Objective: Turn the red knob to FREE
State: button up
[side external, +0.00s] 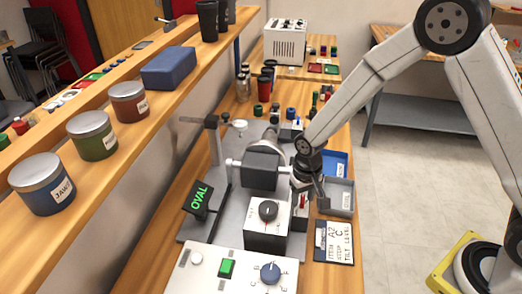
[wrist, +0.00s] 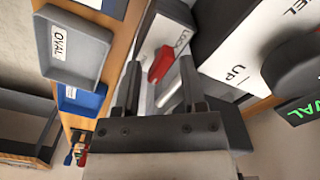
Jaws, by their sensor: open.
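The red knob (wrist: 163,62) is a small bar-shaped handle on a light plate in the wrist view. The plate carries the word LOCK beside the knob; no FREE label is readable. The knob lies slanted in the picture, and its exact setting is unclear. In the side view a bit of the red knob (side external: 302,201) shows just under my gripper (side external: 306,188). In the wrist view my gripper (wrist: 160,72) is open, with one finger on each side of the knob. I cannot tell whether either finger touches it.
A grey tray (wrist: 72,48) marked OVAL and a blue tray (wrist: 82,99) lie beside the gripper. A black-knobbed box (side external: 266,234) stands close by, with a green OVAL display (side external: 199,200) to its left. A control panel (side external: 206,272) and a printed card (side external: 335,242) are nearer the camera.

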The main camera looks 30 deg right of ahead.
aim_at(304, 199)
jog(key=n, duration=0.5)
jog(key=shift+n, duration=0.4)
jog(key=n, duration=0.5)
jog(key=shift+n, duration=0.4)
notch_tip(304, 199, up, 8)
jog(key=shift+d+r, duration=0.1)
jog(key=shift+s+d+r+m+t, duration=1.45)
jog(key=shift+s+d+m, duration=2.7)
jog(key=shift+s, duration=1.85)
jog(key=w+a+n+t+h, duration=0.3)
jog(key=w+n+t+h, duration=0.35)
jog(key=w+n, duration=1.65)
jog(key=w+a+r+n+t, duration=0.3)
jog(key=w+a+n+t, duration=0.4)
jog(key=w+a, duration=0.6)
jog(key=shift+w+r+n, duration=0.25)
jog(key=shift+w+n, duration=0.1)
jog(key=shift+w, duration=0.2)
